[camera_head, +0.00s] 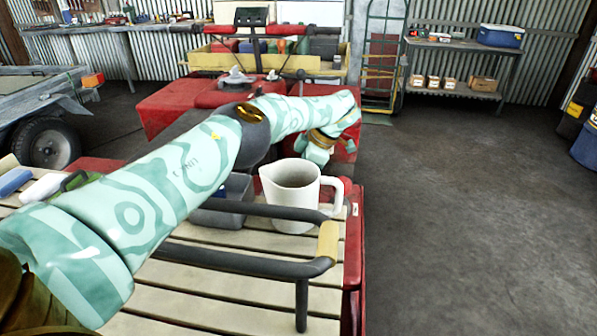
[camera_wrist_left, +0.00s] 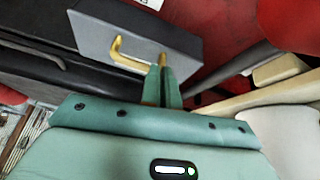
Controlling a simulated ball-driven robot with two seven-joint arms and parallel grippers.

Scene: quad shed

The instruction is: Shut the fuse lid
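In the left wrist view, the grey fuse lid (camera_wrist_left: 140,35) carries a brass loop handle (camera_wrist_left: 127,62). The two green fingers of my left gripper (camera_wrist_left: 161,72) are close together at the handle's right end, with brass showing at their tips. They look shut on the handle, though the fingers hide part of it. The lid stands out from a dark box (camera_wrist_left: 40,65). In the head view my left gripper (camera_head: 318,152) points down behind the white jug (camera_head: 292,192). I cannot make out the lid there. My right gripper is in neither view.
The jug stands on the slatted rack (camera_head: 230,288) near the black rail (camera_head: 240,262), close to my left wrist. A dark grey box (camera_head: 228,196) sits partly behind my arm. The concrete floor (camera_head: 460,220) to the right is clear.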

